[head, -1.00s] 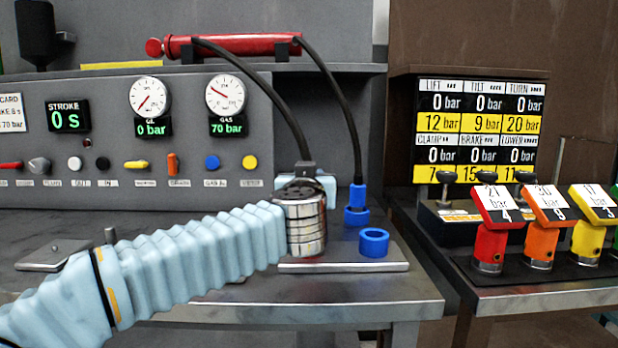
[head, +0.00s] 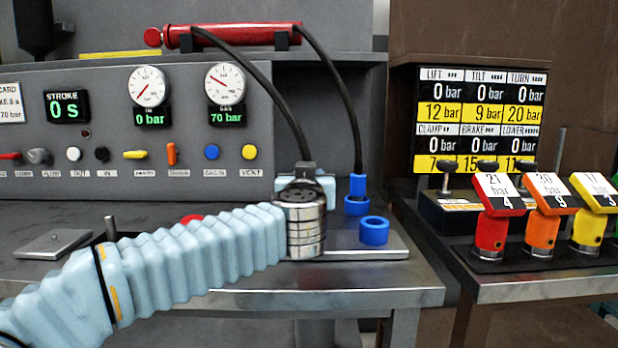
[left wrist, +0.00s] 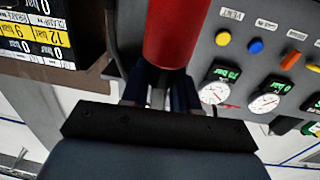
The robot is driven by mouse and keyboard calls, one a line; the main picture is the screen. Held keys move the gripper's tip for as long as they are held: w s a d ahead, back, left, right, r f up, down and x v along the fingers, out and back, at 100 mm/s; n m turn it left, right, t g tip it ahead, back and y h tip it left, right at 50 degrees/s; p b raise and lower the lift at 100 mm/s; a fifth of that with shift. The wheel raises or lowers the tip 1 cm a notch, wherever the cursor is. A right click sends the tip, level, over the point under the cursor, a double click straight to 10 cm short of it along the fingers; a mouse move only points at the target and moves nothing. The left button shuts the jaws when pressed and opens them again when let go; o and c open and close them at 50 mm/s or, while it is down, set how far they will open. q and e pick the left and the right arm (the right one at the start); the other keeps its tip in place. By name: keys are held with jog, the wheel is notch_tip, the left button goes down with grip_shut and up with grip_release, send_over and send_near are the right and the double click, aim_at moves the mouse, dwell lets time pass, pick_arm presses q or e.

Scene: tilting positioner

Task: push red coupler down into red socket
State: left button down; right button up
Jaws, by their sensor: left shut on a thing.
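The red coupler (left wrist: 172,35) shows as a red cylinder in the left wrist view. My left gripper (left wrist: 160,88) is shut on it, with dark fingers on both sides. In the head view my left wrist hides the coupler and most of the gripper; a black hose (head: 285,105) runs down to them. I cannot make out the red socket for certain. A small red round thing (head: 191,218) shows partly behind my arm's sleeve. Whether the coupler touches a socket is hidden. My right gripper is in neither view.
A blue coupler (head: 357,187) on a second hose stands upright at the bench's back. A blue ring (head: 374,230) sits on the metal plate (head: 390,254) right of my wrist. The panel (head: 120,185) with gauges and knobs is behind. Colored valves (head: 491,225) stand at right.

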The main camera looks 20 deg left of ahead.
pick_arm(q)
jog(key=shift+f, duration=0.2)
jog(key=c, duration=0.8)
grip_release()
jog(key=v, duration=1.4)
jog(key=shift+a, duration=0.1)
